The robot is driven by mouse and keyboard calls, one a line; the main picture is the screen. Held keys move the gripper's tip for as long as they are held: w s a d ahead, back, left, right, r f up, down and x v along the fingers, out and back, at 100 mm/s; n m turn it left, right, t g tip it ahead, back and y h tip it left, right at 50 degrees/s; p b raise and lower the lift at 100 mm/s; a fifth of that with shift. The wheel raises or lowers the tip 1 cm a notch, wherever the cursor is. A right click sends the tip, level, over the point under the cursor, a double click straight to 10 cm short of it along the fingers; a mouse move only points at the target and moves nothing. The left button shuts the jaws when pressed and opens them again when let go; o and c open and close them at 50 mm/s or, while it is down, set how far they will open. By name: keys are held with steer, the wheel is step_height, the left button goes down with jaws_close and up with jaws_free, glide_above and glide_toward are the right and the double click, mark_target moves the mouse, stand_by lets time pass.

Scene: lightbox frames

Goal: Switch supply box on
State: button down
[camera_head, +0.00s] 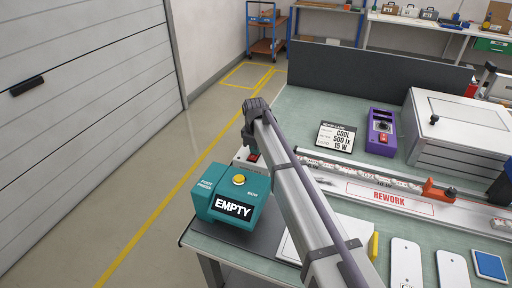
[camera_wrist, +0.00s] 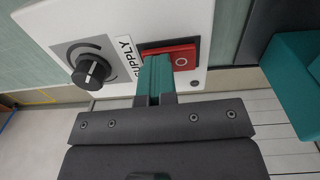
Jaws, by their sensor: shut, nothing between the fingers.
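The supply box is white and shows in the wrist view (camera_wrist: 117,20) with a "SUPPLY" label, a black knob (camera_wrist: 90,70) and a red rocker switch (camera_wrist: 184,57). The switch's right half shows an O mark; its left part is hidden behind my fingers. My gripper (camera_wrist: 156,62) is shut and empty, its teal fingertips over the left part of the switch. I cannot tell whether they touch it. In the head view the supply box (camera_head: 240,160) stands at the bench's left, partly hidden by my arm.
A teal box (camera_head: 222,183) with a yellow button and "EMPTY" sign stands close in front of the supply box. A purple box (camera_head: 381,145) with a red switch and a white case (camera_head: 460,120) stand farther right. A "REWORK" rail (camera_head: 345,187) crosses the bench.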

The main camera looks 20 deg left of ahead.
step_height(320, 180, up, 14)
steer(key=w+p, duration=0.2)
steer(key=p, duration=1.1)
steer(key=shift+w+f, duration=0.15)
steer(key=s+d+f+m+b, duration=0.1)
steer(key=s+d+m, duration=0.4)
steer(key=s+d, duration=0.4)
steer(key=s+d+f+m+b, duration=0.2)
steer(key=s+d+m, duration=0.4)
steer(key=d, duration=1.2)
steer(key=s+d+f+m+b, duration=0.1)
steer(key=s+d+m, duration=0.5)
steer(key=s+d, duration=0.6)
steer(key=shift+s+d+f+b, duration=0.4)
steer(key=shift+d+f, duration=0.1)
steer(key=shift+d, duration=0.5)
